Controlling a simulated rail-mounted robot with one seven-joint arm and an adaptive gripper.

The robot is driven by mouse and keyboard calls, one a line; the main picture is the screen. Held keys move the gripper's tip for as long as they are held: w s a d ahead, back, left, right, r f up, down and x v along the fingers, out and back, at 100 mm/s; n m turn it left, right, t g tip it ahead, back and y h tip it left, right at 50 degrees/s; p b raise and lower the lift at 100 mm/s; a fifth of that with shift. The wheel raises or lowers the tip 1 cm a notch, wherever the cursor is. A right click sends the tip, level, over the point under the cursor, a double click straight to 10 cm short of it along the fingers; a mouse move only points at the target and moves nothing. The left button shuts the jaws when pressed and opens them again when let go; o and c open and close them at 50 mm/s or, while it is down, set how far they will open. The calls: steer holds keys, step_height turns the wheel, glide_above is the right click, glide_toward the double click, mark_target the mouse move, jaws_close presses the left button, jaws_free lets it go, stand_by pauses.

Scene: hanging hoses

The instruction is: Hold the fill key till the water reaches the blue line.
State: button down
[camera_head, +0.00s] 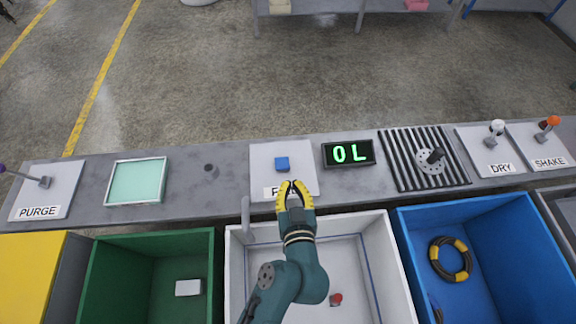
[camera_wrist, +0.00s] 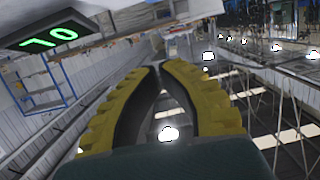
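The blue fill key (camera_head: 282,163) stands on a pale plate (camera_head: 262,177) whose label, starting with F, is partly covered by my gripper. My gripper (camera_head: 292,183) is over the front of this plate, just short of the key and apart from it. Its yellow fingertips are together with nothing between them, as the wrist view (camera_wrist: 160,66) also shows. The display (camera_head: 348,153) reads 0 L in green. The white basin (camera_head: 237,285) is below, with a thin blue line (camera_head: 371,275) on its inner wall. I see no water in it.
A grey spout (camera_head: 246,215) stands at the basin's back left. A small red object (camera_head: 336,299) lies in the basin. Green (camera_head: 213,270) and blue (camera_head: 405,235) bins flank the basin.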

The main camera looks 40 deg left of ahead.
steer(key=b, duration=0.2)
glide_above(282, 163)
steer(key=d, duration=0.3)
steer(key=shift+s+a+f, duration=0.1)
steer(key=shift+s+f, duration=0.1)
steer(key=shift+f, duration=1.05)
step_height(282, 163, down, 4)
steer(key=shift+s+r+b, duration=0.1)
steer(key=shift+r+b, duration=0.05)
steer(key=shift+b, duration=0.4)
